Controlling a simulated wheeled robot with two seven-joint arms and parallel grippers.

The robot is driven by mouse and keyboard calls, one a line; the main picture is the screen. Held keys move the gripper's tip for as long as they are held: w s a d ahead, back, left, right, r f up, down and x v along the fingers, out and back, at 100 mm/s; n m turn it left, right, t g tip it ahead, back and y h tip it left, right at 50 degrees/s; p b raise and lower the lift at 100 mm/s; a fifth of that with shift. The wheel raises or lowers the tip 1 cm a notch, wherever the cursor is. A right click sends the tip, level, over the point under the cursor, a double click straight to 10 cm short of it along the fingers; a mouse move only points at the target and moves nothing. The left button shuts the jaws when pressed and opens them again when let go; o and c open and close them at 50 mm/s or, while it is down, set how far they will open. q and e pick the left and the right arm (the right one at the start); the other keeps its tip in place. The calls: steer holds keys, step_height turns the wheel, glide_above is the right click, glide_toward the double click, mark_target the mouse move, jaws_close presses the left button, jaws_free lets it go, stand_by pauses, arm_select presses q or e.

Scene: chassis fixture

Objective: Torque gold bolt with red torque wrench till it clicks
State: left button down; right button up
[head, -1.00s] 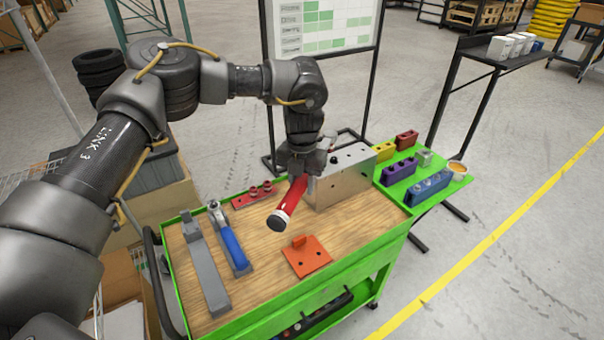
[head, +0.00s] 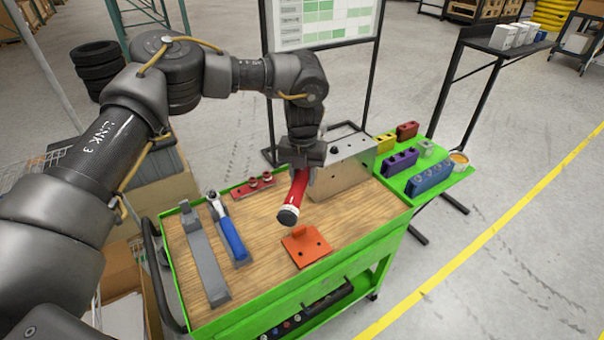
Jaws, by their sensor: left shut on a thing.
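The red torque wrench (head: 295,197) is in my left gripper (head: 304,165). Its black-capped handle end hangs toward the camera, tilted, above the wooden cart top. The gripper is shut around the wrench near the front left of the grey metal chassis block (head: 345,170). The wrench's head is hidden behind the gripper. Dark holes show on the block's face. I cannot make out the gold bolt; the gripper and wrench cover part of the block. My right gripper is not in view.
An orange bracket (head: 307,247) sits below the red handle. A red socket rail (head: 252,186) lies behind. Yellow, purple and blue blocks (head: 432,178) stand on the green side shelf (head: 452,178).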

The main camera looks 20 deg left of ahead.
arm_select(q)
step_height(320, 180, down, 4)
steer(key=shift+r+b, duration=0.2)
steer(key=shift+b, duration=1.05)
steer(key=shift+s, duration=0.25)
steer(key=shift+f+b, duration=0.4)
steer(key=shift+f, duration=0.7)
steer(key=shift+s+a, duration=0.1)
steer(key=shift+a, duration=0.05)
steer(key=shift+a+m, duration=0.4)
steer(key=shift+a, duration=0.2)
steer(key=shift+a+p, duration=0.3)
stand_by(0.3)
steer(key=shift+a+f+m, duration=0.1)
steer(key=shift+a+m, duration=0.3)
steer(key=shift+a, duration=0.15)
